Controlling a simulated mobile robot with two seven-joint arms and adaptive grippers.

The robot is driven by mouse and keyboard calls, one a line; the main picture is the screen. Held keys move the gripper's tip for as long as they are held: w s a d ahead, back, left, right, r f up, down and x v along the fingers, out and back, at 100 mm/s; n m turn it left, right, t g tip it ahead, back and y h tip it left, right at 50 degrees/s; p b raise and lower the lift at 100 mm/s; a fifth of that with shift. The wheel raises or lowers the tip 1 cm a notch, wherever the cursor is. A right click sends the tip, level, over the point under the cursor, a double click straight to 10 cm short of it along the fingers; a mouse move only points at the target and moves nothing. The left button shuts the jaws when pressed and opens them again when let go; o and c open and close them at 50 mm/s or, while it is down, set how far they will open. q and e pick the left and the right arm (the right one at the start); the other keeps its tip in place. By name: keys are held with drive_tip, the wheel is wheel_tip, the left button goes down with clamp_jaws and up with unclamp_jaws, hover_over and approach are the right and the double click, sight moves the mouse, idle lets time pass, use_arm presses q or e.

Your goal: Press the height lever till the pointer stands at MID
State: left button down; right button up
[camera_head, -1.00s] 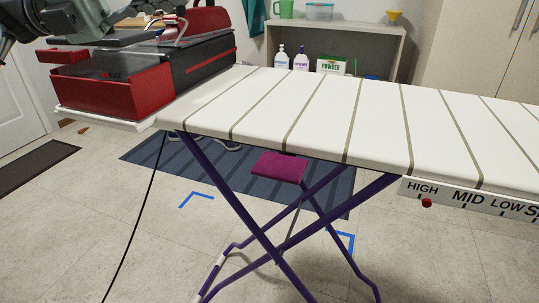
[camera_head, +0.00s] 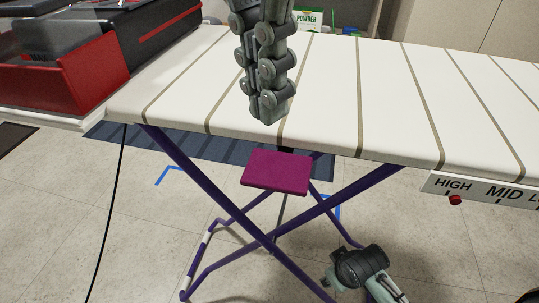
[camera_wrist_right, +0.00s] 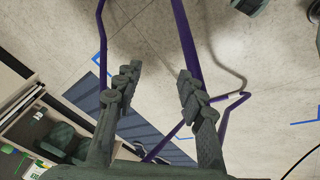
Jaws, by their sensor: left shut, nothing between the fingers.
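The height lever is a magenta pad (camera_head: 276,172) below the front edge of the white striped board (camera_head: 330,90), in the middle of the head view. The scale strip (camera_head: 480,189) on the board's front edge at the right reads HIGH, MID and a cut-off L. My right gripper (camera_wrist_right: 160,76) is open and empty in the right wrist view, over the floor and purple legs.
Purple crossed legs (camera_head: 265,235) stand under the board. A red and black iron station (camera_head: 60,70) sits at the board's left end, with a black cord (camera_head: 112,200) hanging down. Part of my right arm shows low, right of the legs. A powder box (camera_head: 308,18) stands behind.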

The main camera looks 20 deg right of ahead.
use_arm(q)
drive_tip(key=shift+s, duration=0.1)
use_arm(e)
drive_tip(key=shift+s, duration=0.1)
drive_tip(key=shift+f, duration=0.1)
use_arm(q)
drive_tip(key=shift+f+b, duration=0.35)
drive_tip(key=shift+f, duration=0.05)
drive_tip(key=b, duration=0.3)
hover_over(276, 175)
drive_tip(key=f, duration=0.4)
drive_tip(key=shift+s+a+f, duration=0.1)
drive_tip(key=shift+s+a, duration=0.05)
drive_tip(key=shift+a, duration=0.1)
use_arm(e)
drive_tip(key=d+v, duration=0.1)
drive_tip(key=v, duration=0.6)
use_arm(q)
drive_tip(key=shift+d+f+b, duration=0.1)
drive_tip(key=shift+f+b, duration=0.25)
drive_tip(key=shift+f, duration=0.6)
use_arm(e)
drive_tip(key=w+a+r+t, duration=0.2)
drive_tip(key=w+a+t, duration=0.1)
drive_tip(key=w, duration=0.2)
drive_tip(key=shift+w+a+n+y, duration=0.25)
drive_tip(key=shift+a+n+y, duration=0.05)
drive_tip(key=shift+a+y, duration=0.1)
drive_tip(key=shift+r, duration=0.1)
